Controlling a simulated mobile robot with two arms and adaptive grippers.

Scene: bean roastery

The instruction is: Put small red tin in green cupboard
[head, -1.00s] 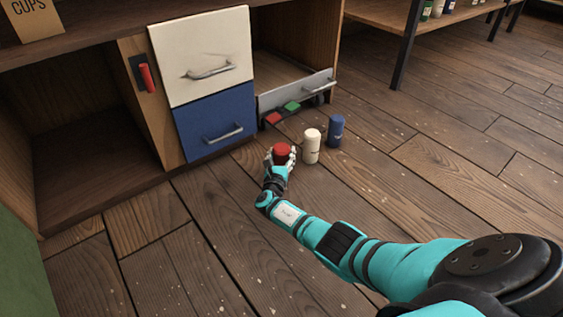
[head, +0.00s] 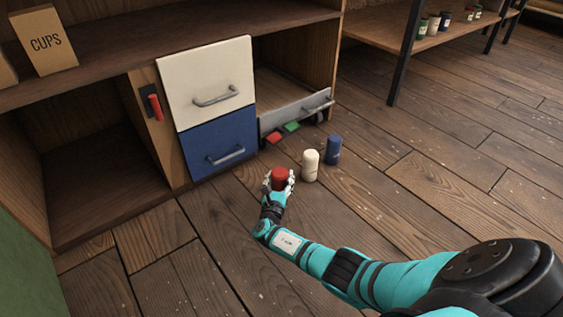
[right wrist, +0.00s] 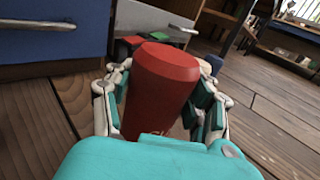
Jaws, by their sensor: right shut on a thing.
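The red tin (head: 279,179) is in my right gripper (head: 278,186), low over or at the wooden floor in front of the cabinet; I cannot tell whether it touches the floor. In the right wrist view the tin (right wrist: 160,92) stands upright between the fingers of my right gripper (right wrist: 160,100), which are closed on both its sides. A green panel (head: 28,262) shows at the left edge of the head view; I cannot tell whether it is the green cupboard. My left gripper is not in view.
A white tin (head: 310,166) and a blue tin (head: 333,150) stand on the floor right of the red tin. The cabinet has a white front (head: 207,82), a blue front (head: 217,146) and a low grey front (head: 295,117).

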